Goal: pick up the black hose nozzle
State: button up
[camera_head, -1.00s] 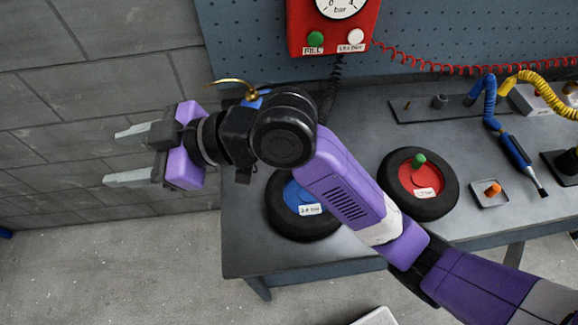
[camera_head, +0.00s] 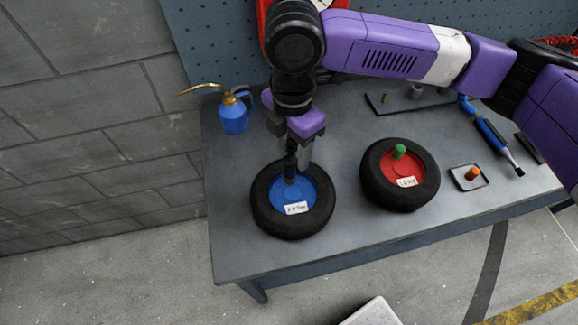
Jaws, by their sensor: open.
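A small black upright piece, which looks like the hose nozzle (camera_head: 290,166), stands over the hub of the left wheel, which has a black tyre and a blue hub (camera_head: 313,184). A dull brass-coloured bit shows at its lower end. My gripper (camera_head: 298,160) points down at this wheel, its jaws open. One pale grey finger shows just right of the black piece; the other finger is hard to make out. I cannot tell whether the fingers straddle the nozzle or touch it. The hose is largely hidden behind my arm.
A blue oil can (camera_head: 234,116) with a brass spout stands left of my gripper. A wheel with a red hub (camera_head: 424,170) and green cap lies to the right, then an orange-capped piece (camera_head: 473,173) and a blue-handled tool (camera_head: 492,139). The bench (camera_head: 235,240) is clear in front.

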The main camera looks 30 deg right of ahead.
aim_at(290, 168)
notch_tip(290, 168, down, 7)
jog(key=shift+w+a+f+p, duration=0.1)
jog(key=shift+w+f+p, duration=0.05)
jog(key=shift+p, duration=0.75)
grip_shut()
